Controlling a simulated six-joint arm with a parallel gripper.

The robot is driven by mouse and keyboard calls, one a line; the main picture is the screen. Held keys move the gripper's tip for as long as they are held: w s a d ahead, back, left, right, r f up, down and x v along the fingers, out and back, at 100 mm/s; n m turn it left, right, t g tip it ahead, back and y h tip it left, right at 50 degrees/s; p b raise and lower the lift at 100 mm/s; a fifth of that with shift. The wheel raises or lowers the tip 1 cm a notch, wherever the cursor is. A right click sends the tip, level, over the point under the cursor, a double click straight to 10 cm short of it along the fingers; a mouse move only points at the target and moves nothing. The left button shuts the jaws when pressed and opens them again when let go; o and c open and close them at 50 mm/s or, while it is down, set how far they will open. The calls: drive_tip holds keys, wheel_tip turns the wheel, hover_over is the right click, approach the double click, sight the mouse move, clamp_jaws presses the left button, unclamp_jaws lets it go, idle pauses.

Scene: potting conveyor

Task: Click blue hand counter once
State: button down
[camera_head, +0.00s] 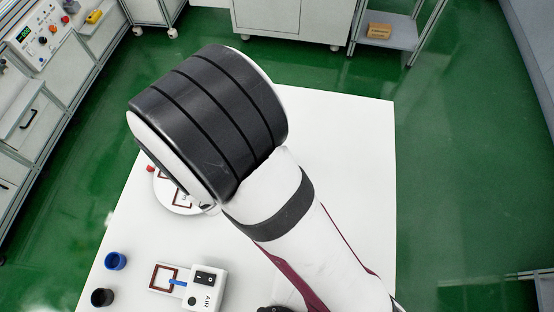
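A small round blue thing (115,261) stands on the white table at the lower left. It could be the blue hand counter, but it is too small to tell for sure. A similar black round thing (102,297) stands just below it. My gripper is not in view; a large black and white joint of my arm fills the middle of the view and hides part of the table.
A white box marked AIR (205,289) with a switch and blue lever sits on the white table (350,130). A round white plate (172,207) is partly hidden behind my arm. The table's right side looks clear. Cabinets (290,22) stand beyond.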

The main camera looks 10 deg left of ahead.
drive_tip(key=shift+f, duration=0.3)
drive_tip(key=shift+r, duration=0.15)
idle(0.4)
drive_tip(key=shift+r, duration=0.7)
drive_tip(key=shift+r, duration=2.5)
